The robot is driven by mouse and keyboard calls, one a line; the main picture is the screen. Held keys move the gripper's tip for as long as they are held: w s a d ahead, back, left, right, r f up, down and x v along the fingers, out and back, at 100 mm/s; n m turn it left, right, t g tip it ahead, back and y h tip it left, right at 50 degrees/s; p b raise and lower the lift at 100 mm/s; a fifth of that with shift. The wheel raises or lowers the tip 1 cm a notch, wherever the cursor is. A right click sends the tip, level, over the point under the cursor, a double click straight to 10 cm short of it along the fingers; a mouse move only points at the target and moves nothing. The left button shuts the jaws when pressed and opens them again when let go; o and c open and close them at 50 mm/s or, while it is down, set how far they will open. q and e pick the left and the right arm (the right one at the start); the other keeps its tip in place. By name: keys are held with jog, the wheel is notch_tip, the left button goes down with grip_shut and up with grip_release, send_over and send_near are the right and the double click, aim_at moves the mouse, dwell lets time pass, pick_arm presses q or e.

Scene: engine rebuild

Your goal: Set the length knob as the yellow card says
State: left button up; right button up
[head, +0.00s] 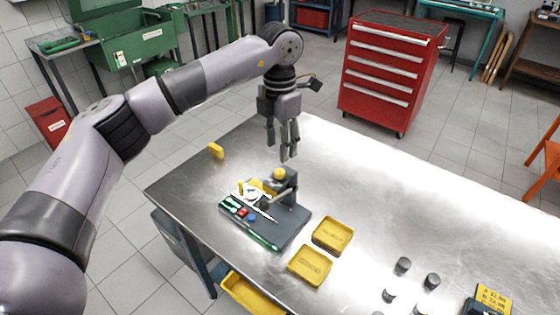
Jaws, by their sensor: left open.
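A dark grey device (290,222) stands on the steel table, with a small upright block at its back. A round yellow knob (279,174) sits on that block; I cannot tell for certain that it is the length knob. A yellow card (493,298) with black lettered lines stands at the lower right, cut by the picture edge; its figures are too small to read surely. My left gripper (288,156) points down, open and empty, above and slightly behind the yellow knob, apart from it. My right gripper is not in view.
Two yellow trays (333,235) (310,266) lie right of the device. Several grey cylinders (403,265) stand at the lower right. A small yellow piece (216,151) is at the table's left edge. The table (400,190) is clear at back right; a red cabinet (385,70) stands behind.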

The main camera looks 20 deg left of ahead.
aim_at(280, 171)
pick_arm(q)
notch_tip(280, 171, down, 5)
jog(key=shift+s+r+p, duration=0.1)
jog(key=shift+s+p, duration=0.05)
jog(key=shift+p, duration=0.6)
jog(key=shift+f, duration=1.4)
jog(key=c, duration=0.6)
grip_shut()
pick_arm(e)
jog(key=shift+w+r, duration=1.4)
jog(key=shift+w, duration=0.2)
